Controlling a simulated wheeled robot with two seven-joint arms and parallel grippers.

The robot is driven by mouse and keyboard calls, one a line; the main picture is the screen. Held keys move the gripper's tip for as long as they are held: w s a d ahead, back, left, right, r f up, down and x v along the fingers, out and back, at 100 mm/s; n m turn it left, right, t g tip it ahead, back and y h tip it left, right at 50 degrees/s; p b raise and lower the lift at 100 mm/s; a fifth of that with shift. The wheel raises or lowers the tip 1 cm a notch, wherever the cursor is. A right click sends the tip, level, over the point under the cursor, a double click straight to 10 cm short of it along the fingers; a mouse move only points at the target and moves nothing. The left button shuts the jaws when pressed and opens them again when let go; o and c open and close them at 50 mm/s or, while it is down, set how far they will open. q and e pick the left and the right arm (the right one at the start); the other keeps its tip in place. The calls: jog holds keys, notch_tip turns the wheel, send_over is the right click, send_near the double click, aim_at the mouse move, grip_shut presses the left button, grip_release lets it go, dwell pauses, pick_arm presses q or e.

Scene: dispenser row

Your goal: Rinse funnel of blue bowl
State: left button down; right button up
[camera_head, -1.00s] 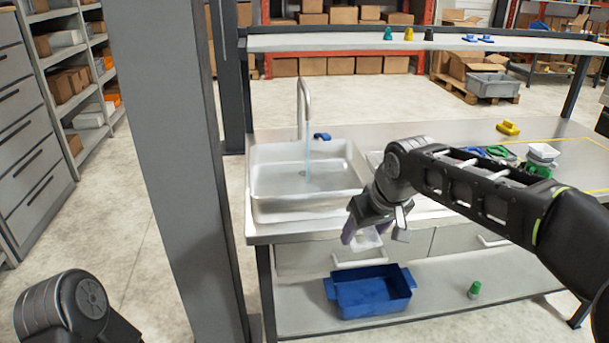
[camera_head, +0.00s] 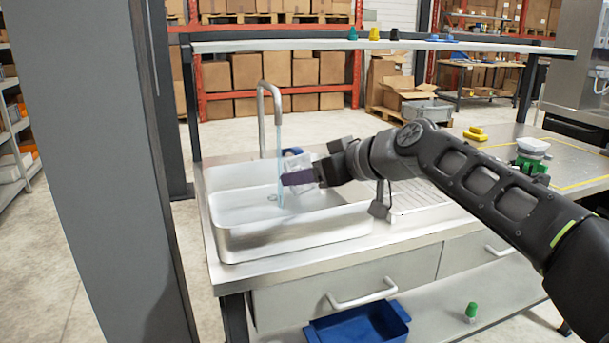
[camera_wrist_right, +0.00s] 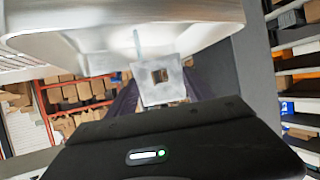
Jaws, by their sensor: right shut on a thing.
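My right gripper (camera_head: 300,178), with purple fingers, is over the sink (camera_head: 290,240), close to the water stream (camera_head: 280,160) falling from the tap (camera_head: 270,88). It is shut on a pale, translucent funnel, partly hidden by the fingers in the head view. In the wrist view the funnel (camera_wrist_right: 149,95) shows as a pale square with a square hole, between the fingers. I cannot tell whether the water touches it. I cannot make out a blue bowl for certain. My left gripper is out of view.
A blue object (camera_head: 291,151) sits behind the sink. A dispenser with a white funnel and green parts (camera_head: 532,160) and a yellow object (camera_head: 476,133) stand on the counter at right. A grey post (camera_head: 95,180) stands at left.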

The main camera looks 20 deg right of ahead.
aim_at(302, 165)
jog(key=shift+w, duration=0.15)
jog(key=w+f+p, duration=0.1)
jog(key=w+p, duration=0.6)
jog(key=w, duration=0.3)
jog(key=shift+w+a+f, duration=0.3)
jog(key=shift+w+a, duration=0.05)
jog(key=shift+a, duration=0.05)
dwell(3.3)
jog(key=s+b, duration=0.4)
jog(key=s, duration=0.1)
jog(key=s+r+b, duration=0.1)
jog(key=s+b, duration=0.1)
jog(key=shift+s+d, duration=0.25)
jog(key=shift+d, duration=0.05)
jog(key=shift+s+r+b, duration=0.25)
jog(key=shift+s+b, duration=0.25)
jog(key=shift+s, duration=0.25)
jog(key=shift+r, duration=0.15)
